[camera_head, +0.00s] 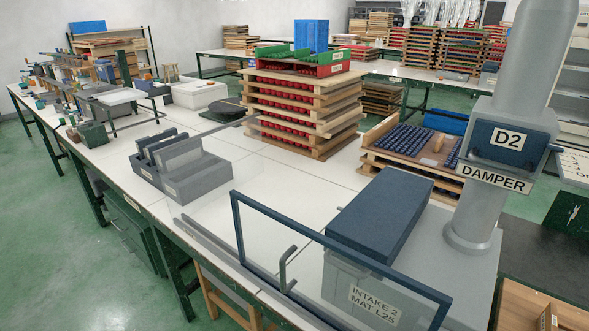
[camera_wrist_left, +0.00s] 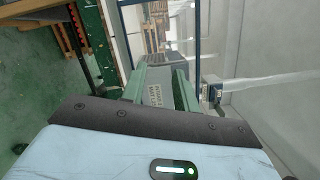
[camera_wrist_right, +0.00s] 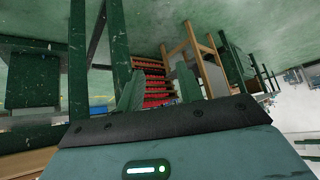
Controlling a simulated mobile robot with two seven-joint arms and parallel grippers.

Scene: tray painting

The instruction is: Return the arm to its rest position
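Neither arm nor gripper shows in the head view. In the left wrist view my left gripper (camera_wrist_left: 158,80) has its two green fingers apart with nothing between them. Behind the gap lies the grey intake box, which in the head view is the box marked INTAKE 2 MAT L25 (camera_head: 350,285). In the right wrist view my right gripper (camera_wrist_right: 160,75) also has its green fingers apart and empty. Behind that gap stand a stack of red items (camera_wrist_right: 153,85) and a wooden frame (camera_wrist_right: 208,62), at a distance.
A blue-framed clear panel (camera_head: 340,245) stands at the near edge of the white table (camera_head: 290,200). A grey column marked DAMPER (camera_head: 475,215) rises at right. A grey slotted rack (camera_head: 185,185) and stacked trays of red pieces (camera_head: 300,120) stand farther back.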

